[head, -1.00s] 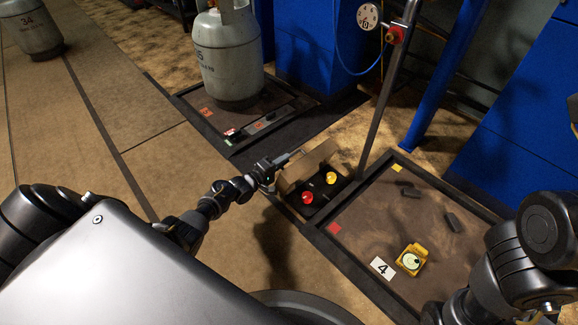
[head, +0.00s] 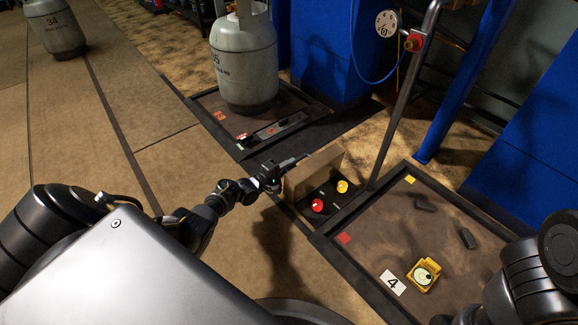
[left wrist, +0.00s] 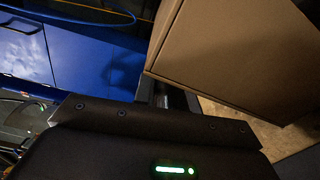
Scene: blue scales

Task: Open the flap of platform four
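Platform four (head: 360,225) is the brown, dark-framed plate at the right, marked by a white card with a 4 (head: 393,282). At its far left corner a tan flap (head: 314,172) stands raised beside a dark recess with a red button (head: 318,205) and a yellow button (head: 342,187). My left gripper (head: 288,164) is at the flap's upper left edge; contact is unclear. In the left wrist view the flap (left wrist: 235,50) fills the upper right, close to the gripper. Its finger opening cannot be made out. My right gripper is out of view.
A yellow device (head: 424,275) and two dark blocks (head: 467,238) lie on platform four. A metal post (head: 400,105) with a dial (head: 386,24) rises beside the recess. A grey gas cylinder (head: 245,65) stands on the neighbouring platform. Open floor lies to the left.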

